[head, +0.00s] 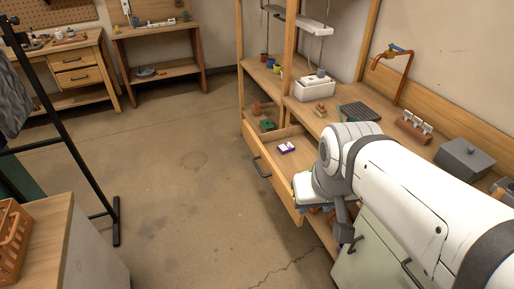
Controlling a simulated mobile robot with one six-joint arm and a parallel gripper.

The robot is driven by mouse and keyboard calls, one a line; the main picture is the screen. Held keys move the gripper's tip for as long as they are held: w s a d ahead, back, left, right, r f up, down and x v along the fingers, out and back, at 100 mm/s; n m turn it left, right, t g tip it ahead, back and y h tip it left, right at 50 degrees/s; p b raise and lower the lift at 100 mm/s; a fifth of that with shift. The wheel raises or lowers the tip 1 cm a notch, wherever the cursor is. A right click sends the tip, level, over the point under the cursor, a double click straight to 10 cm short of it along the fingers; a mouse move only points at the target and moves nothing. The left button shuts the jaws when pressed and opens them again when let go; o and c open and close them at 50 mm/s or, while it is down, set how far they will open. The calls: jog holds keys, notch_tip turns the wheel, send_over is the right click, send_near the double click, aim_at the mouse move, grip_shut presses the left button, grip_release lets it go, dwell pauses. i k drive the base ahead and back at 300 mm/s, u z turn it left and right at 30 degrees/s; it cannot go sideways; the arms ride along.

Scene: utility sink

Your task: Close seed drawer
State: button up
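The seed drawer (270,172) is a wooden drawer under the bench, pulled out toward the open floor. Its front has a dark bar handle (261,167). A white and purple packet (287,147) lies inside it. My arm reaches in from the right and covers the drawer's near end. A dark part of my gripper (345,228) hangs below the wrist, beside the drawer's near corner. The fingertips are not clear, so I cannot tell whether they are open or touching the drawer. White and green shapes by the wrist are partly hidden.
The wooden bench (340,112) holds a white planter (315,87), a dark green tray (358,112) and a grey lidded box (466,158). A pale green cabinet (375,250) stands below. Left of the drawer, the concrete floor (190,180) is clear up to a black rack (75,130).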

aim_at(281, 169)
jog(key=u, duration=0.05)
jog(key=i, duration=1)
jog(key=k, duration=1.3)
jog(key=u, duration=0.2)
jog(key=i, duration=0.9)
jog(key=z, duration=0.3)
